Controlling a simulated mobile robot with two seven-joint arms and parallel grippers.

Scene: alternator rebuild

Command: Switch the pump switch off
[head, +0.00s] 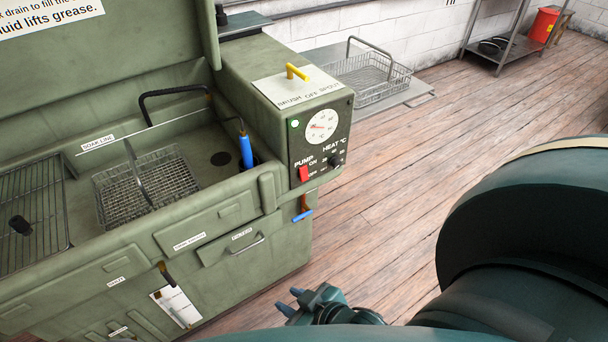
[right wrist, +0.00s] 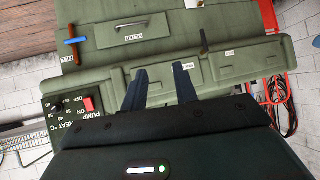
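The pump switch (head: 303,174) is a small red rocker on the black control panel (head: 322,132) at the end of the green washer. ON is printed above OFF beside it; I cannot tell which way the rocker is tipped. In the right wrist view the red switch (right wrist: 88,104) is left of the fingers. My right gripper (head: 290,300) is low in front of the washer, below the panel and apart from it. In the right wrist view its two fingers (right wrist: 161,78) are spread with nothing between them. My left gripper is out of view.
The panel also has a lit green lamp (head: 295,124), a dial (head: 321,126) and a heat knob (head: 335,160). A blue-handled valve (head: 302,215) sticks out below. A yellow lever (head: 296,72) stands on top. The wooden floor (head: 400,185) to the right is clear.

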